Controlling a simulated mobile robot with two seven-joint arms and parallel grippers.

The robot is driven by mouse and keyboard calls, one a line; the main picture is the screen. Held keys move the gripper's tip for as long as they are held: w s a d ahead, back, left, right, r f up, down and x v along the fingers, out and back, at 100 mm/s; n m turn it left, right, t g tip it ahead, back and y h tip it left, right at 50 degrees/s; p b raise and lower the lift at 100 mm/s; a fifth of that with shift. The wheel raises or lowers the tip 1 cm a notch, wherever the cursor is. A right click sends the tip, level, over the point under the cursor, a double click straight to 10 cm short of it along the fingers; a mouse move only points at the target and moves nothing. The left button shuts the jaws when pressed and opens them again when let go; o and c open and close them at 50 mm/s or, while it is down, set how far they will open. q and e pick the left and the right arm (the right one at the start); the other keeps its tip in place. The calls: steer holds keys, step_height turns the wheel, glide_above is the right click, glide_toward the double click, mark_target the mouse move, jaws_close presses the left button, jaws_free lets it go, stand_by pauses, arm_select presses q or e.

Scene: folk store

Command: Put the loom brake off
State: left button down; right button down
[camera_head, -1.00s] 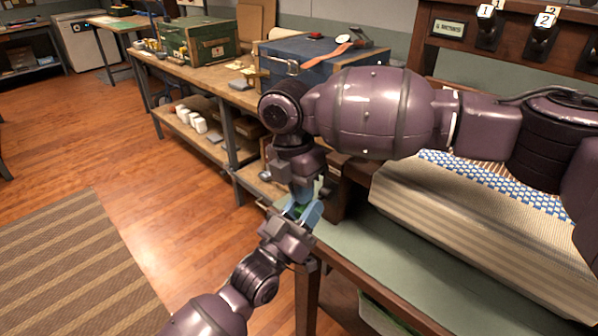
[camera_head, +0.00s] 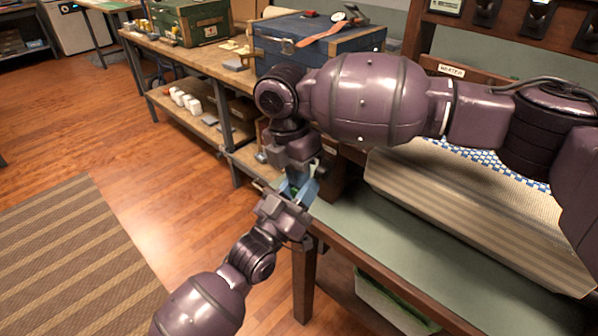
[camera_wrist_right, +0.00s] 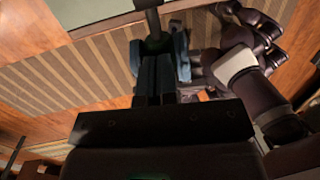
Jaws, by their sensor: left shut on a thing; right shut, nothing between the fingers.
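The loom (camera_head: 450,215) is at the right, with striped cloth on it and a dark wooden frame. The lever is mostly hidden by the grippers.
A wooden workbench (camera_head: 205,62) behind carries a green chest (camera_head: 190,24) and a blue chest (camera_head: 315,42). A bin (camera_head: 385,305) stands beneath the loom's board. A striped rug (camera_head: 75,240) and open floor lie to the left. My right arm covers part of the loom.

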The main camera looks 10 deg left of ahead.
arm_select(q)
steer(key=c, duration=1.2)
jaws_free()
steer(key=shift+r, duration=0.25)
arm_select(e)
steer(key=shift+s+f, duration=0.2)
steer(key=shift+f, duration=0.6)
arm_select(q)
steer(key=o, duration=0.4)
steer(key=shift+f, duration=0.2)
arm_select(e)
steer(key=shift+w, duration=0.1)
steer(key=shift+r, duration=0.2)
